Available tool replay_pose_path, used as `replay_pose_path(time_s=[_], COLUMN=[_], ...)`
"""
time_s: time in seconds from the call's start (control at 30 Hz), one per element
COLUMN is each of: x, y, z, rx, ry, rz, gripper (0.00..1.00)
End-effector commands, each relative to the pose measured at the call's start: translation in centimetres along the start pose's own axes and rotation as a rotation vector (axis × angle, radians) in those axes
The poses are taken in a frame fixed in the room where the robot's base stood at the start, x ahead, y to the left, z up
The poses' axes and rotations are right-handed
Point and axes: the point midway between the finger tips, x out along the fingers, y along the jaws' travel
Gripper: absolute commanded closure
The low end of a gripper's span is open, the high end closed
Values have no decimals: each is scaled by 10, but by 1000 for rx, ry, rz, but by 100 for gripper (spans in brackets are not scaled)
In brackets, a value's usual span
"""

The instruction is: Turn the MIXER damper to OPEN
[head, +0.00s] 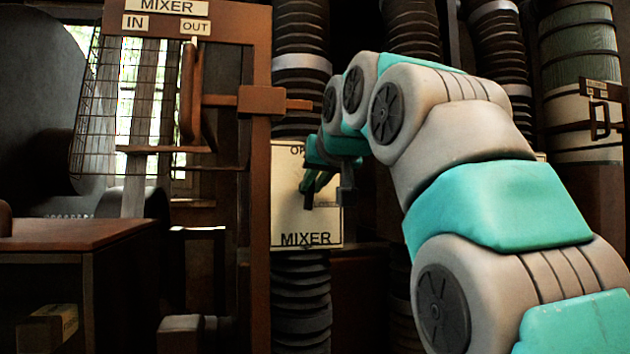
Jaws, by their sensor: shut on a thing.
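The MIXER damper plate (290,218) is a cream panel on a dark ribbed duct, in the middle of the head view. It reads MIXER at the bottom, and part of a word starting "OP" shows at its top. My gripper (308,190) is at the plate's centre, shut on the damper handle. Only a small dark part of the handle (307,203) shows; my gripper and wrist hide the rest, so its exact angle is hard to tell. My arm reaches in from the right and covers the plate's upper right.
A brown frame (258,190) with a MIXER sign (166,6), IN and OUT labels and a wire mesh guard (110,110) stands close left of the plate. A brown table (70,235) is at lower left. More ribbed ducts (505,50) stand behind my arm.

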Motion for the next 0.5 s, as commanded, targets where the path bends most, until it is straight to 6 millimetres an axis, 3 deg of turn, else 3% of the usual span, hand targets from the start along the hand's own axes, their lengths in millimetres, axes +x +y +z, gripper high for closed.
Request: replay_pose_path(time_s=[0.5], x=[0], y=[-1], z=[0], rx=[-119], ry=[0], rz=[50], gripper=[100])
